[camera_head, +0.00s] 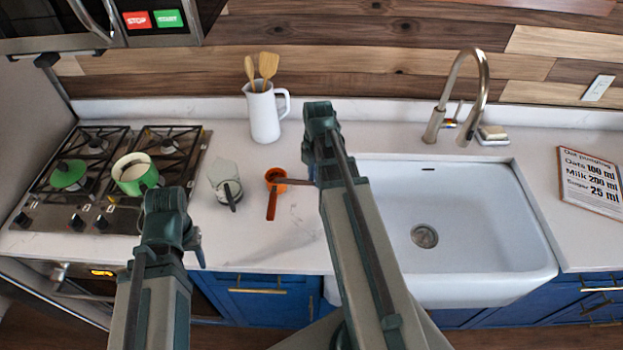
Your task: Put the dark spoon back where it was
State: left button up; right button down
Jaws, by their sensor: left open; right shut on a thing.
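The dark spoon (295,182) appears as a thin dark brown handle lying across the orange measuring cup (276,187). Its left end is at the cup and its right end runs to my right gripper (312,178). My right gripper is shut on the spoon; its fingers are mostly hidden behind my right forearm. The spoon's exact height above the counter cannot be told. My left gripper (196,248) is open, low at the counter's front edge, partly hidden by its wrist, and holds nothing visible.
A clear jar with a dark handle (226,185) stands left of the cup. A white jug (265,112) holds wooden utensils. A green pot (134,175) sits on the stove (105,215). The white sink (450,220) is right; a recipe board (592,182) lies beyond it.

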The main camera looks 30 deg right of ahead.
jog(key=shift+f, duration=0.1)
jog(key=c, duration=0.8)
grip_release()
notch_tip(320, 180, up, 12)
jog(key=p, duration=1.2)
jog(key=shift+d, duration=0.15)
